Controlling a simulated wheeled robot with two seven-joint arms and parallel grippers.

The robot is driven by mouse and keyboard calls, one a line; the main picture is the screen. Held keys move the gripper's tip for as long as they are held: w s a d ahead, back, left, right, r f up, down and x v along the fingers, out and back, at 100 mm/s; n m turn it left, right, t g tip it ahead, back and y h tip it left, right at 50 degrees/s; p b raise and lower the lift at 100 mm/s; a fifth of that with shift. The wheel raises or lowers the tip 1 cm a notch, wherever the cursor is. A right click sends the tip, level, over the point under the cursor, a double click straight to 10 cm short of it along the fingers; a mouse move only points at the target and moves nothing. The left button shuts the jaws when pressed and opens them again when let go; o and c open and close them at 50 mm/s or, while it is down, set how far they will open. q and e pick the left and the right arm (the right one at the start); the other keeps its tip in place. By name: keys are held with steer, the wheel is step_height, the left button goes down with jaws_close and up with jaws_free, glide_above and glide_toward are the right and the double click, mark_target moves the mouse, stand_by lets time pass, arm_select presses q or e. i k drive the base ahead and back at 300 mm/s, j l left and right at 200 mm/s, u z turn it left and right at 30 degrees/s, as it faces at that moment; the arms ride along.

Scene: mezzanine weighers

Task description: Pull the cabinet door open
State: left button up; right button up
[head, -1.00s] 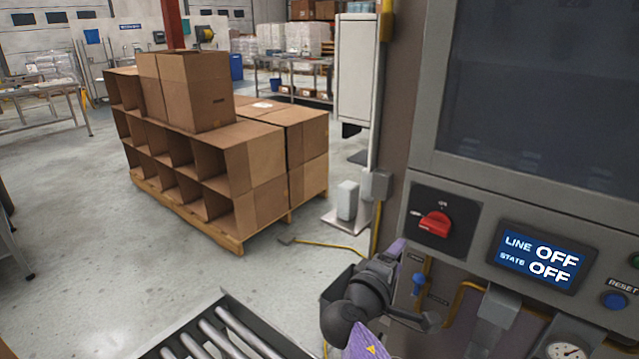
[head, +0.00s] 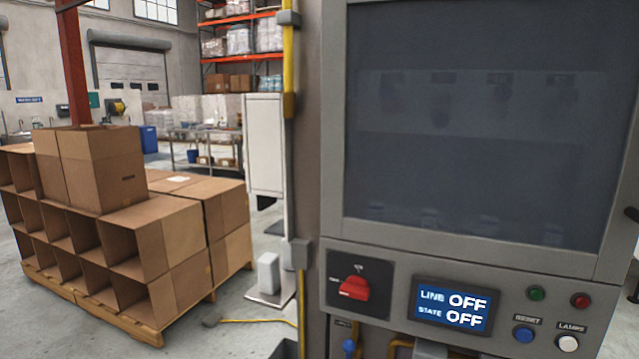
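The grey machine cabinet fills the right half of the head view. Its door (head: 335,120) has a light grey frame around a large dark window (head: 490,130), and it looks shut. A dark piece, perhaps a handle, shows at the door's right side (head: 631,214), cut by the picture edge. Below the door a panel holds a red rotary switch (head: 355,288) and a blue display (head: 451,305) reading LINE OFF, STATE OFF. Neither gripper shows in this view.
Green, red, blue and white buttons (head: 524,334) sit right of the display. A pallet (head: 90,305) of open cardboard boxes (head: 165,240) stands at the left. A white post (head: 268,272) on a floor plate stands beside the cabinet. Grey floor shows between them.

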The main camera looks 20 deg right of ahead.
mark_target(502, 133)
steer(key=z, duration=1.6)
steer(key=l, duration=0.1)
